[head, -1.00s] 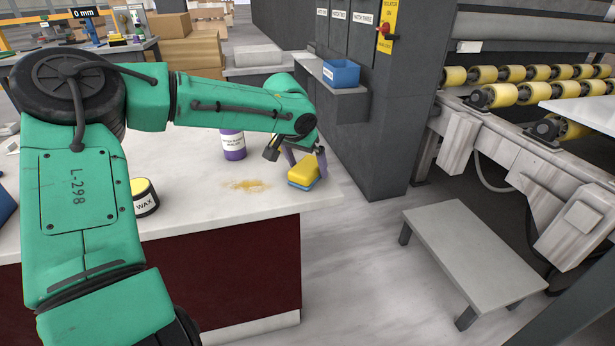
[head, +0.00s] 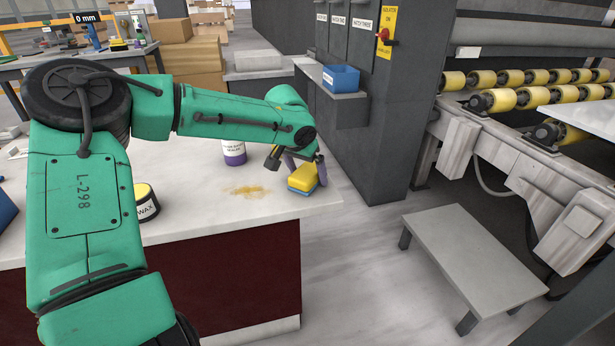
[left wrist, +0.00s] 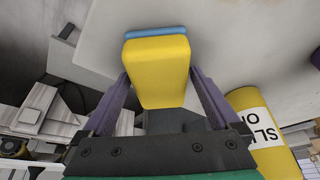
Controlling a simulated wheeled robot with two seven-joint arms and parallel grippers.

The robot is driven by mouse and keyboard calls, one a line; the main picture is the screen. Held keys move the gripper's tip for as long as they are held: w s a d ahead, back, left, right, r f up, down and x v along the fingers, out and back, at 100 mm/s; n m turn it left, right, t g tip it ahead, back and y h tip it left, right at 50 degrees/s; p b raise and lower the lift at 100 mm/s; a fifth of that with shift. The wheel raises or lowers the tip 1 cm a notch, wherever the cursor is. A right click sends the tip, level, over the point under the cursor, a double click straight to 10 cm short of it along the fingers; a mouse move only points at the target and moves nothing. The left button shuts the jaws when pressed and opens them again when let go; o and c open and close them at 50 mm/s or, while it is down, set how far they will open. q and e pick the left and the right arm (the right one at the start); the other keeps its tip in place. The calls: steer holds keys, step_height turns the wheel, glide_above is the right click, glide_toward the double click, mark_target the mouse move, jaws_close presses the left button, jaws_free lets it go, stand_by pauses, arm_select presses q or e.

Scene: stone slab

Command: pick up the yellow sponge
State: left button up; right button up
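The yellow sponge (head: 302,178), with a blue layer along its underside, stands at the right end of the pale stone counter (head: 215,222). My left gripper (head: 306,170) is down over it, one purple finger on each side. The sponge appears still down at counter height. My right gripper is in neither view.
A brown stain (head: 247,190) lies left of the sponge. A white and purple bottle (head: 234,152) and a wax tin (head: 146,203) stand on the counter. A blue bin (head: 341,78) sits on a cabinet shelf. A low grey platform (head: 470,255) stands on the floor at right.

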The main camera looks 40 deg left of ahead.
arm_select(q)
steer(key=c, duration=1.2)
steer(key=shift+o, duration=0.2)
steer(key=shift+r, duration=0.1)
step_height(320, 180, up, 10)
steer(key=p, duration=0.3)
step_height(320, 180, up, 10)
steer(key=p, duration=0.3)
glide_above(308, 170)
steer(key=shift+r, duration=0.2)
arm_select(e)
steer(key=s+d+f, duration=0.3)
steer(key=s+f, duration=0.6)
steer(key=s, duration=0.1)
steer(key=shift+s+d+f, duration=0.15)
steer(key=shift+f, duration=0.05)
